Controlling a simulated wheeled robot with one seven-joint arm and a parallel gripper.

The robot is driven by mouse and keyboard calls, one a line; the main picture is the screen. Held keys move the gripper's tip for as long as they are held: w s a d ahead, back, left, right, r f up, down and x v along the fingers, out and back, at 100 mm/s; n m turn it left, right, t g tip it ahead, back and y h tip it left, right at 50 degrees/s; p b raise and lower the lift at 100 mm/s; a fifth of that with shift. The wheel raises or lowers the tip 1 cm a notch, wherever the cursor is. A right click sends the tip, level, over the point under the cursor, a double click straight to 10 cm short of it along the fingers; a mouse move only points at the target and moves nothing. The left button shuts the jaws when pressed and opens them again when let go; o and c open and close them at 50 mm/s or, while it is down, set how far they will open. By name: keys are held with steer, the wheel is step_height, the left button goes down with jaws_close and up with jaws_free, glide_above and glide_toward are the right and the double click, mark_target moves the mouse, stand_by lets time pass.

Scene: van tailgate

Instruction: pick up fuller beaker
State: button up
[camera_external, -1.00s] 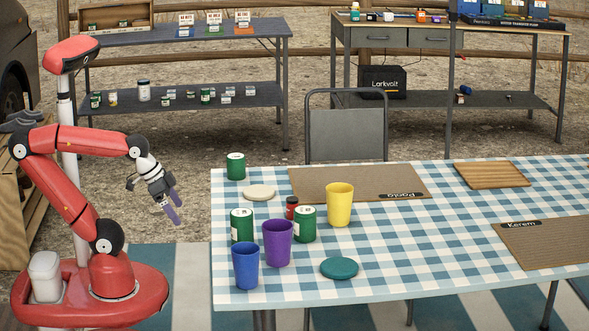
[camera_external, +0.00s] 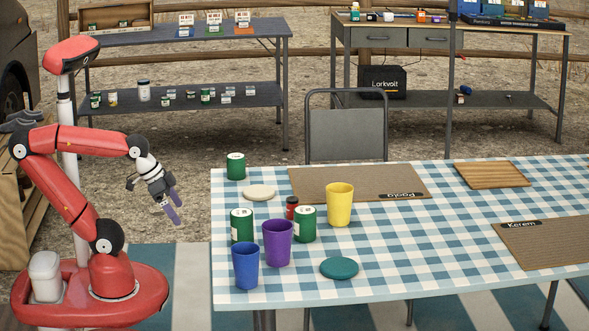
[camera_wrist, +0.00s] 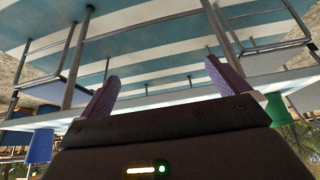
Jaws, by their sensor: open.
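Three beakers stand upright on the checked table: a blue beaker (camera_external: 246,266) at the front left corner, a purple beaker (camera_external: 278,243) just right of it, and a yellow beaker (camera_external: 339,205) farther back on the right. I cannot see how full any of them is. My gripper (camera_external: 174,205) is open and empty, left of the table and apart from every beaker. In the wrist view its two purple fingers (camera_wrist: 162,88) are spread with nothing between them. That view looks under the table; a blue shape (camera_wrist: 40,147) shows at its left edge.
Green cans (camera_external: 242,226) (camera_external: 304,224) (camera_external: 236,166) and a small red jar (camera_external: 291,207) stand close to the beakers. A cream disc (camera_external: 259,192) and a teal disc (camera_external: 339,268) lie flat. Brown mats (camera_external: 350,183) (camera_external: 549,243) and a wooden board (camera_external: 491,174) leave the table's middle clear. A chair (camera_external: 346,133) stands behind.

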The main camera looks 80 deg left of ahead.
steer(key=shift+c, duration=1.1)
